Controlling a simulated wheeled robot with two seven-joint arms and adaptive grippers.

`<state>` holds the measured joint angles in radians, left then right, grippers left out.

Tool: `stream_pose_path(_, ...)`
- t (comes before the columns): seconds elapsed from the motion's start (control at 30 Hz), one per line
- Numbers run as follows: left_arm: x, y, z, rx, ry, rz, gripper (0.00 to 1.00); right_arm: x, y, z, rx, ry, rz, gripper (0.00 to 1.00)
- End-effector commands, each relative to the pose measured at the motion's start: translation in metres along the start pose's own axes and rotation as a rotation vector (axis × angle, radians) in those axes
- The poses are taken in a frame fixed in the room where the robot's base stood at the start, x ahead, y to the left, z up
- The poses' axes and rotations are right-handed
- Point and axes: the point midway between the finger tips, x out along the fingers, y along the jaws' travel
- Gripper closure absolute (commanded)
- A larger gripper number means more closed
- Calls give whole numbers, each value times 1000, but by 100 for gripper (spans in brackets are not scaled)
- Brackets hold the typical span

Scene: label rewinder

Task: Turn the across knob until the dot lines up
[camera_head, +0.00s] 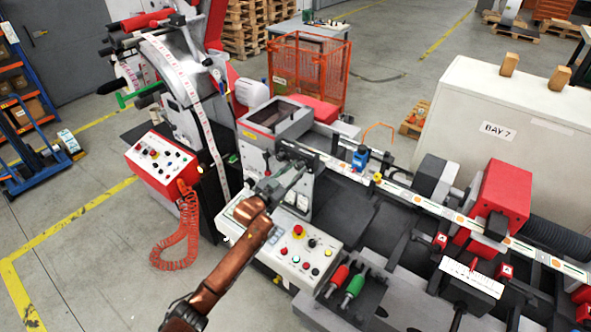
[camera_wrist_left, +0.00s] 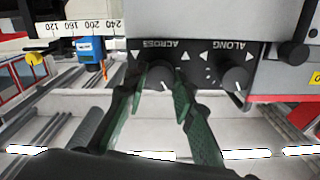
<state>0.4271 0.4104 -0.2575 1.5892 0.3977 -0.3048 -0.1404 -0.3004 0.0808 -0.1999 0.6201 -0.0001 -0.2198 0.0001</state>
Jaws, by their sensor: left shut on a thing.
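The across knob (camera_wrist_left: 160,76) is a dark round knob with a white pointer line, under the upside-down word ACROSS on a black panel (camera_wrist_left: 195,47) in the left wrist view. White arrow marks stand beside it; I cannot make out the dot. My left gripper (camera_wrist_left: 162,84) has its two green fingers on either side of the knob and is shut on it. In the head view the left gripper (camera_head: 284,183) reaches up to the machine's front, and the arm and gripper hide the knob. My right gripper is not in view.
A similar along knob (camera_wrist_left: 237,78) sits just right of the gripper. A numbered scale (camera_wrist_left: 80,27) and a blue part (camera_wrist_left: 90,50) are at the left. In the head view, a button panel (camera_head: 300,250) lies below the gripper, and red and green handles (camera_head: 353,288) stand nearby.

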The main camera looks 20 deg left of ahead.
Motion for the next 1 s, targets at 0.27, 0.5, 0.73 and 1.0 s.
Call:
stream_pose_path(0.27,0,0,1,0,-1,0,75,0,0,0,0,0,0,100)
stream_pose_path(0.5,0,0,0,1,-1,0,59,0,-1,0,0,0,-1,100)
stream_pose_path(0.73,0,0,0,1,0,0,58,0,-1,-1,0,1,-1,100)
stream_pose_path(1.0,-24,0,1,2,-2,0,58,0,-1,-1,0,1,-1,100)
